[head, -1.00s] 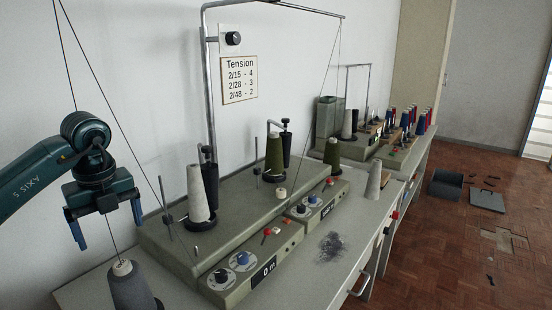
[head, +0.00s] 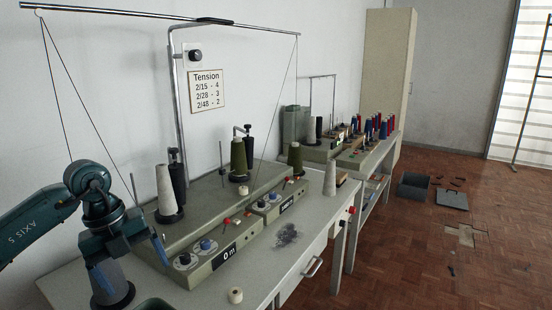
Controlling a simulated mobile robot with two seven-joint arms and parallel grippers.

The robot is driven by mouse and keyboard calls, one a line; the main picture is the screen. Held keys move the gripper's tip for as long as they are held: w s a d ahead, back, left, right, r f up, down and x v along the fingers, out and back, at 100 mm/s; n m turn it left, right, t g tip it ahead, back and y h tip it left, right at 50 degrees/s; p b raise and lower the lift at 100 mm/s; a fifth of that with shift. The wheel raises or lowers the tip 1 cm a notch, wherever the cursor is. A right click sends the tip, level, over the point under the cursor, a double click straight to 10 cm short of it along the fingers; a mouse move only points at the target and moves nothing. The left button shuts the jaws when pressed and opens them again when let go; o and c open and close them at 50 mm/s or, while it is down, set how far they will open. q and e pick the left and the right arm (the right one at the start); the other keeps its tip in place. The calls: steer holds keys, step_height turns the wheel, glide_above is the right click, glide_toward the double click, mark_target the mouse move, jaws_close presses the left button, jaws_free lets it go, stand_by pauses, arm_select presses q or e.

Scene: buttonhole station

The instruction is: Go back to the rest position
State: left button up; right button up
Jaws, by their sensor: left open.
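My left gripper (head: 130,268) is at the lower left of the head view, with its jaws open and blue fingers pointing down. It is in front of a grey yarn cone (head: 112,292) on the bench, and hides the cone's upper part. I cannot tell whether they touch. The grey-green winding machine (head: 212,262) stands right of the gripper, with a white cone (head: 166,190), a dark cone (head: 178,180) and an olive cone (head: 239,157) on it. My right gripper is not in view.
A metal frame (head: 179,110) carries threads above the bench (head: 265,275); two threads run down near my left arm. A small cream ring (head: 235,295) lies at the bench front. A second machine (head: 325,150) stands farther back. A grey open box (head: 413,186) is on the wooden floor.

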arm_select(q)
steer(key=s+d+t+h+p, duration=0.1)
steer(key=s+d+h, duration=0.2)
steer(key=d+h, duration=0.8)
steer(key=s+d+t+h+p, duration=0.1)
steer(key=s+d+t+h, duration=0.35)
steer(key=d, duration=1.05)
steer(key=w+a+f+n+t+y+p, duration=0.1)
steer(key=a+f+n+t+y, duration=0.3)
steer(key=n, duration=0.6)
steer(key=w+a+f+n+t+y, duration=0.1)
steer(key=a+f+n+t+y, duration=0.1)
steer(key=f+n+t+y, duration=0.6)
steer(key=s+a+f+n+g+y, duration=0.2)
steer(key=s+f+n+g, duration=0.5)
steer(key=s+f, duration=0.4)
steer(key=shift+s+a+p, duration=0.4)
steer(key=shift+a+p, duration=0.05)
steer(key=shift+a, duration=0.4)
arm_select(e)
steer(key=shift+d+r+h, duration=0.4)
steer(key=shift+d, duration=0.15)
